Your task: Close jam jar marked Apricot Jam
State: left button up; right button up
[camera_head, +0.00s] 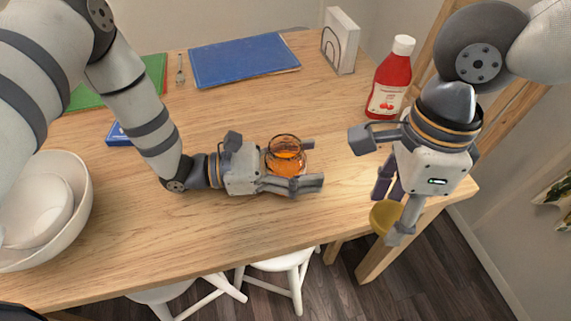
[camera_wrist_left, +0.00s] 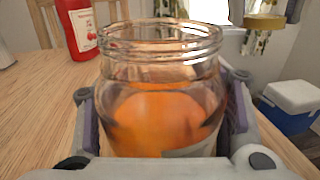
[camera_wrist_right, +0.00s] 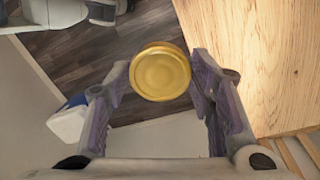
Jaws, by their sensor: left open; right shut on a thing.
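The open glass jam jar (camera_head: 285,150) with orange jam stands on the table. It also fills the left wrist view (camera_wrist_left: 160,95), where its rim is bare and only the edge of a label shows; no name is readable. My left gripper (camera_head: 316,164) is open, lying low with its fingers on either side of the jar. My right gripper (camera_head: 378,187) points down near the table's right front edge, shut on a gold lid (camera_head: 385,216). The lid shows between the fingertips in the right wrist view (camera_wrist_right: 160,71), its flat top facing that camera.
White bowls (camera_head: 78,190) stand left. White stools (camera_head: 285,268) are below the front edge.

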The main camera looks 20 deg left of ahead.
dwell(0.3)
pick_arm(q)
jog(key=c, duration=1.3)
pick_arm(e)
jog(key=shift+t, duration=0.4)
notch_tip(320, 180, up, 4)
jog(key=shift+r+p, duration=0.2)
jog(key=shift+p, duration=0.7)
pick_arm(q)
notch_tip(320, 180, up, 10)
jog(key=shift+r, duration=0.1)
